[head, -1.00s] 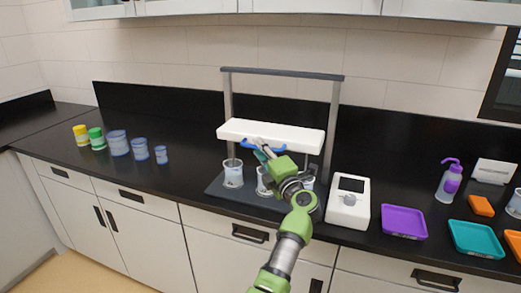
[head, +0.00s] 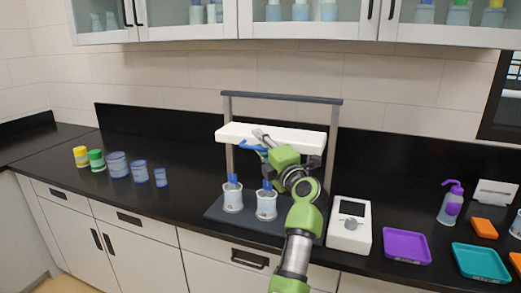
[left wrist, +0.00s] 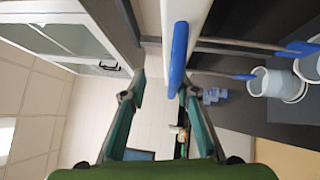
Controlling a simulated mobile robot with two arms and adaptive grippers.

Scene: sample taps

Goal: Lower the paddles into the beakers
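The stirrer's white head bar (head: 300,141) hangs on the two posts of its frame, with a blue handle (head: 253,146) on its front. Blue paddles (head: 232,180) hang on thin shafts at the mouths of two clear beakers (head: 232,199), (head: 266,207); they look about rim height. Any third beaker is hidden behind my arm. My left gripper (head: 263,143) is at the handle. In the left wrist view its fingers (left wrist: 160,88) are spread, and the blue handle (left wrist: 178,60) lies by the right fingertip, not clasped; contact is unclear. Paddles (left wrist: 245,77) and beakers (left wrist: 272,82) also show there.
A white control box (head: 349,225) stands right of the stirrer, then purple (head: 405,246) and teal (head: 480,263) trays and a wash bottle (head: 451,203). Several blue containers (head: 117,164) and yellow and green jars stand left. Wall cabinets hang above.

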